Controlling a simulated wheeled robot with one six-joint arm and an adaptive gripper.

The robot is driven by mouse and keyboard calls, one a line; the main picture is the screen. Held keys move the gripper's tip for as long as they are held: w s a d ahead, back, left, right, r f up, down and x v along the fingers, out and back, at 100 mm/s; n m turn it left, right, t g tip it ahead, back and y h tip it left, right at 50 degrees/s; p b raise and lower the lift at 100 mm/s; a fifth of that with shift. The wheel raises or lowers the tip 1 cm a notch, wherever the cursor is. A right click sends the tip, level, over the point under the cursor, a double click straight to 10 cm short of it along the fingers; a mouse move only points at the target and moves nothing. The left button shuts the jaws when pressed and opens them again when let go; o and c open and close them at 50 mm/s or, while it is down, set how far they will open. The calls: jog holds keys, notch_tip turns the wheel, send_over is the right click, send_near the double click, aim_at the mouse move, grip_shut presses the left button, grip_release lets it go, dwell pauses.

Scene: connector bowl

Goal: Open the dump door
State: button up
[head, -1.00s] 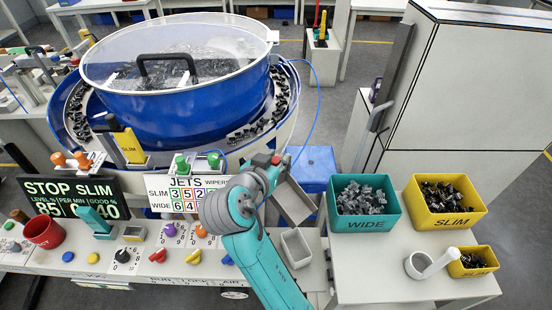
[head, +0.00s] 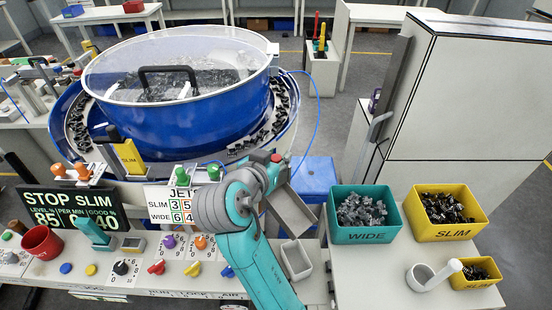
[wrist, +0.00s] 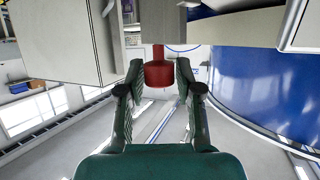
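A red cylindrical knob (wrist: 159,75) shows in the wrist view between the two fingers of my gripper (wrist: 159,70). The fingers are apart, and a gap appears on each side of the knob; I see no clear contact. A grey stem or panel lies beyond the knob. In the head view my arm reaches up to the right side of the blue bowl (head: 180,112), near a grey chute (head: 291,207). My fingertips are hidden there by my own wrist. I cannot make out the dump door itself or whether it is open.
A grey tray (head: 296,259) lies below the chute. A control panel with several knobs is in front. A tall white cabinet (head: 465,110) stands at right.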

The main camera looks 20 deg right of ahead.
jog(key=shift+o, duration=0.7)
jog(key=v, duration=1.2)
